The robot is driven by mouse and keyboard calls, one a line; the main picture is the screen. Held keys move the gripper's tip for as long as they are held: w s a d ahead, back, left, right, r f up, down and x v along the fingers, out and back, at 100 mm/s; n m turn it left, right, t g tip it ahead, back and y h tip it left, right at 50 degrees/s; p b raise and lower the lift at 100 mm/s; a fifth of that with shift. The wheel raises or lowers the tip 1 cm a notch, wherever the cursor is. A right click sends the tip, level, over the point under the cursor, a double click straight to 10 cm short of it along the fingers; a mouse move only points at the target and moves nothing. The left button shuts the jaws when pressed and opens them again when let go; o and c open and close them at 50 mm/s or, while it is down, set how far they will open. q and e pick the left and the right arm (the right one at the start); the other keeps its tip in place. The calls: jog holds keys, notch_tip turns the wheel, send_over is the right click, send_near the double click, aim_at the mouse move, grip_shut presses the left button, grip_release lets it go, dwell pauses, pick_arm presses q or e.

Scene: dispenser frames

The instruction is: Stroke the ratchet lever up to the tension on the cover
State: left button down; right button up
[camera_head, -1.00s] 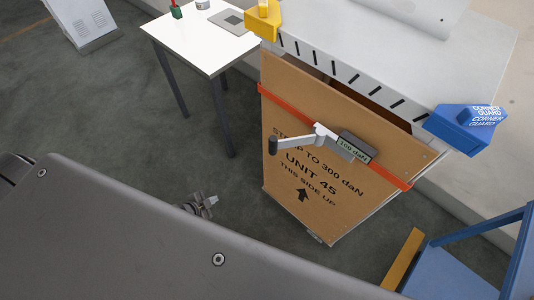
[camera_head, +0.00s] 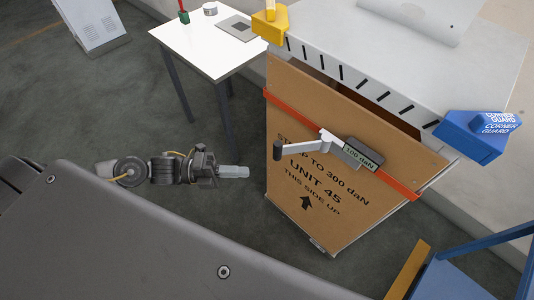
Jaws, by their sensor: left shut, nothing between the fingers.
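The ratchet lever (camera_head: 302,145) is a grey arm with a dark grip at its left end, sticking out from the front of a brown crate. Its ratchet body sits on an orange strap (camera_head: 400,184) that runs slantwise across the crate. A dark display (camera_head: 362,153) beside it reads "100 daN". The cover (camera_head: 330,205) is printed "STRAP TO 300 daN, UNIT 45, THIS SIDE UP". My left gripper (camera_head: 246,171) is shut and empty. It points right, to the left of the crate, lower than the grip and apart from it. My right gripper is not seen.
A yellow corner guard (camera_head: 270,26) and a blue corner guard (camera_head: 475,136) sit on the crate's grey top edge. A white table (camera_head: 205,45) stands at the back left. A blue frame (camera_head: 455,280) is at the lower right. Open floor lies left of the crate.

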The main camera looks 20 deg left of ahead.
aim_at(297, 148)
pick_arm(q)
jog(key=w+d+p, duration=0.5)
jog(key=w+d, duration=0.1)
jog(key=shift+w+d, duration=0.3)
jog(key=shift+w, duration=0.1)
jog(key=shift+a, duration=0.1)
dwell(0.3)
